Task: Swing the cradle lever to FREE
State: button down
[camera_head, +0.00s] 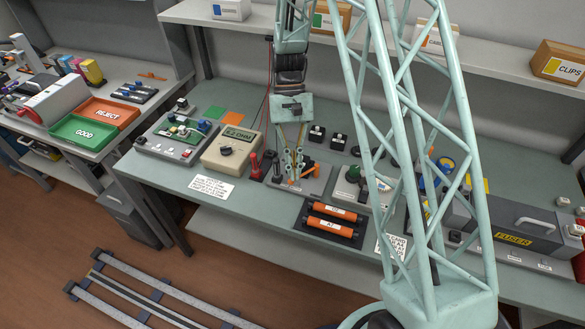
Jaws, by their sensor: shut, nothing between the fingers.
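My gripper (292,179) is shut and empty, pointing down over a grey cradle plate (318,187) near the middle of the bench. An orange piece that looks like the cradle lever (309,167) shows just right of the fingers. The fingers partly hide it, and I cannot tell whether they touch it. Its setting and any FREE marking are too small to read.
Two orange toner cartridges (332,212) lie in a dark tray in front. A meter (233,147) and red and black posts stand left. A grey box with a green knob (353,175) stands right. My lattice arm hides bench parts further right.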

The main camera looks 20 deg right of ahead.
jog(key=shift+s+d+n+h, duration=0.3)
jog(key=shift+s+n+h, duration=0.2)
jog(key=shift+s+n, duration=0.45)
jog(key=shift+s+d+n+h, duration=0.1)
jog(key=shift+n+h, duration=0.2)
jog(key=shift+n, duration=0.25)
jog(key=shift+w+d, duration=0.3)
jog(key=shift+w, duration=0.05)
dwell(0.6)
jog(key=shift+w+d, duration=0.2)
jog(key=shift+w, duration=0.05)
jog(key=shift+w+r+p, duration=0.15)
jog(key=shift+p, duration=0.2)
jog(key=w+p+v, duration=0.1)
jog(key=p+v, duration=0.1)
jog(key=v, duration=1.1)
jog(key=shift+w+d, duration=0.2)
jog(key=shift+d, duration=0.45)
